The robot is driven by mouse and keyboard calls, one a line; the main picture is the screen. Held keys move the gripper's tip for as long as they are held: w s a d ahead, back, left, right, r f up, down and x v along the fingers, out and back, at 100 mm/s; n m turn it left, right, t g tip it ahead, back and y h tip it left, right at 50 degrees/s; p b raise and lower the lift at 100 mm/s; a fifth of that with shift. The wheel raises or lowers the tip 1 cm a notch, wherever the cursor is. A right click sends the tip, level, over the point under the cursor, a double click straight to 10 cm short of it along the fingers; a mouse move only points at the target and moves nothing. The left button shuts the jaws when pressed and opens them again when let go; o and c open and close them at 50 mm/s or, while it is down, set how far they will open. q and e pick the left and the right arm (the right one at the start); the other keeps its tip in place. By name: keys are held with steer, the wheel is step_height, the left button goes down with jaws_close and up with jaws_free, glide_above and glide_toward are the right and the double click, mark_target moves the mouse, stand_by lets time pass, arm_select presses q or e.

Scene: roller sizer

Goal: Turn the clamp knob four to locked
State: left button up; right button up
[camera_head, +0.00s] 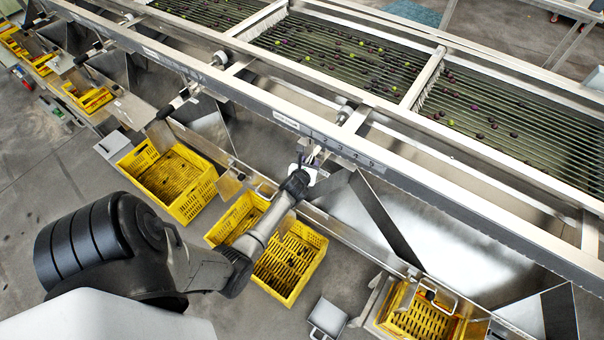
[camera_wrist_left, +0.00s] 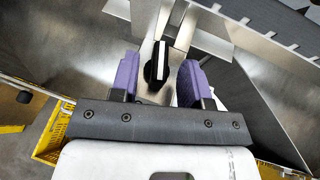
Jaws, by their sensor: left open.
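A black clamp knob (camera_wrist_left: 157,65) with a white stripe along it shows in the left wrist view, in front of bare sheet metal. My left gripper (camera_wrist_left: 160,72) is open, with one purple finger on each side of the knob. A gap shows between each finger and the knob, so it is not gripped. In the head view my left gripper (camera_head: 312,166) is at the side beam of the sizer, below its scale marks. The knob is hidden or too small to tell there. My right gripper is not in view.
The long metal beam (camera_head: 430,187) of the roller sizer runs diagonally above the work spot. Sloping metal chutes (camera_head: 385,215) are beside the gripper. Yellow crates (camera_head: 310,238) stand below. Dark fruit lies on the rollers (camera_head: 345,62). Grey floor (camera_head: 60,180) is open at left.

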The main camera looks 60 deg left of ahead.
arm_select(q)
steer(key=p+v, duration=0.1)
steer(key=v, duration=1)
steer(key=shift+r, duration=0.15)
